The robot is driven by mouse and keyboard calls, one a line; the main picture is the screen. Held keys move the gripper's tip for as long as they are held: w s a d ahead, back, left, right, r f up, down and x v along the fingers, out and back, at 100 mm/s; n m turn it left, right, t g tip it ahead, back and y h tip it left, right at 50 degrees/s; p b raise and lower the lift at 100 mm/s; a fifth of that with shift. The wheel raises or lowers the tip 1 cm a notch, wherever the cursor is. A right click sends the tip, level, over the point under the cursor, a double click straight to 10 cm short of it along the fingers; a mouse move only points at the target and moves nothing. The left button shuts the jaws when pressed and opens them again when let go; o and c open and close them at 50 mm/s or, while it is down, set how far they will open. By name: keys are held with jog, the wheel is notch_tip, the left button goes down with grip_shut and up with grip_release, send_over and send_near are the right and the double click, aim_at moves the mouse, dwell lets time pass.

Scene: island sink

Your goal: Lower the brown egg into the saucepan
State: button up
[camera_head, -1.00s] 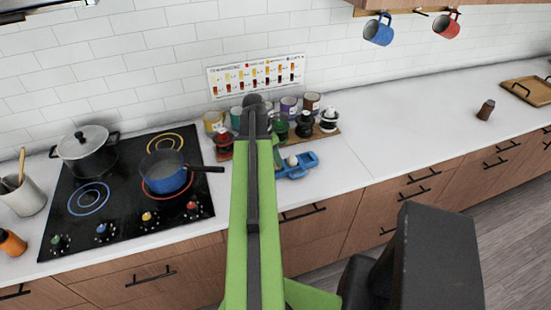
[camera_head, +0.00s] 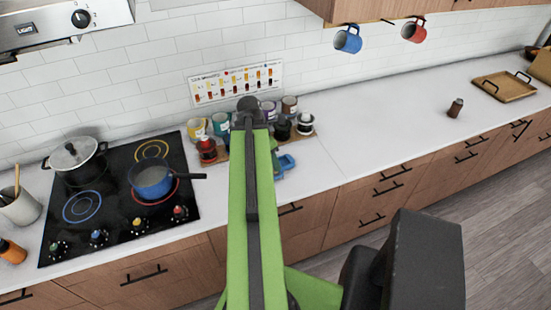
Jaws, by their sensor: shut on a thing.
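The saucepan (camera_head: 151,181) is blue and stands upright on the black cooktop, partly over the red ring. Its dark handle points right, towards my green arm. From this angle I cannot make out what is inside it. I see no brown egg. A blue holder (camera_head: 286,164) shows in part on the counter just right of my arm; the arm covers the rest of it. My arm runs up the middle of the picture, right of the saucepan. I cannot make out my gripper or its jaws.
A lidded pot (camera_head: 76,158) stands behind and left of the saucepan. Several mugs and jars line a wooden board (camera_head: 318,138) behind my arm. A utensil crock (camera_head: 19,207) is at the far left. A tray (camera_head: 504,88) lies far right. The counter between is mostly clear.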

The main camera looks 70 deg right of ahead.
jog(key=w+a+r+p, duration=0.3)
jog(key=w+a, duration=0.1)
jog(key=w, duration=0.7)
jog(key=w+a+r+p, duration=0.3)
jog(key=w+a+r, duration=0.15)
jog(key=w, duration=0.65)
jog(key=w+a+f, duration=0.1)
jog(key=w+a, duration=0.3)
jog(key=w, duration=0.7)
jog(key=w+a+f+b, duration=0.1)
jog(key=w+a, duration=0.4)
jog(key=w, duration=0.6)
jog(key=shift+w+a+f, duration=0.3)
jog(key=shift+w+f, duration=0.1)
jog(key=shift+b, duration=0.3)
notch_tip(320, 180, down, 10)
jog(key=b, duration=1)
jog(key=shift+f, duration=0.2)
jog(key=shift+f+b, duration=1.8)
jog(key=shift+b, duration=0.2)
